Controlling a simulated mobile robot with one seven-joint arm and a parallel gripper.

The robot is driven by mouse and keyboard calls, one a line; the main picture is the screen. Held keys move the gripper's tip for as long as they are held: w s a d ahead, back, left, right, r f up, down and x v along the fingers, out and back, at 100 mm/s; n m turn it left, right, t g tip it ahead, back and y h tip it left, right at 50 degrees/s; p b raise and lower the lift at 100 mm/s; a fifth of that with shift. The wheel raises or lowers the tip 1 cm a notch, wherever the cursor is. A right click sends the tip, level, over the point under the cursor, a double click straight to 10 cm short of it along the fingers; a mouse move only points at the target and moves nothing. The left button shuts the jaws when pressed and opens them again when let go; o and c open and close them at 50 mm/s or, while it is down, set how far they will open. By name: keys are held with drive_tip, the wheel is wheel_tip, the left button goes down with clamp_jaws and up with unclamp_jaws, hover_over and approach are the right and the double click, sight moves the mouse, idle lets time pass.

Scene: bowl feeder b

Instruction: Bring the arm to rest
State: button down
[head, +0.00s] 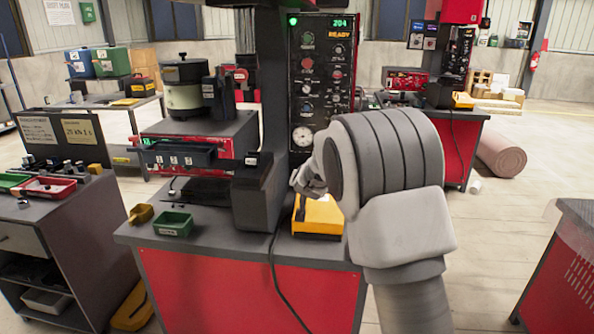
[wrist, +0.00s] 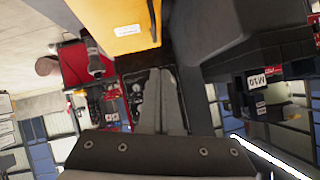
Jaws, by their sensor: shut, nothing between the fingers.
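My grey arm reaches into the head view from the lower right, bent at a large ribbed joint. My gripper (head: 305,182) shows only partly at the left of that joint, in front of the machine's dark column. In the wrist view the two grey fingers (wrist: 158,75) lie together with nothing between them. A yellow box (head: 318,215) stands on the red-fronted bench (head: 250,290) just below my gripper. The box also shows at the top of the wrist view (wrist: 115,22).
The machine's control panel (head: 322,85) stands behind my gripper. A bowl feeder (head: 184,95) and a green tray (head: 173,224) are to the left. A dark cable hangs down the bench front. Open floor lies to the right, with a rolled mat (head: 503,155) farther back.

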drive_tip(key=s+d+r+n+g+y+p, duration=0.1)
drive_tip(key=s+r+g, duration=0.1)
drive_tip(key=s+r, duration=0.7)
drive_tip(key=s+d+r+n+g+y+p, duration=0.15)
drive_tip(key=s+r, duration=0.25)
drive_tip(key=s, duration=0.9)
drive_tip(key=s+d+f+n+g+h+p, duration=0.1)
drive_tip(key=s+d, duration=0.1)
drive_tip(key=s, duration=1.1)
drive_tip(key=s+d+g+h+p, duration=0.1)
drive_tip(key=s+d+g, duration=0.1)
drive_tip(key=s, duration=1)
drive_tip(key=shift+s+d+f+n, duration=0.3)
drive_tip(key=shift+s+f+n, duration=0.05)
drive_tip(key=shift+f, duration=0.05)
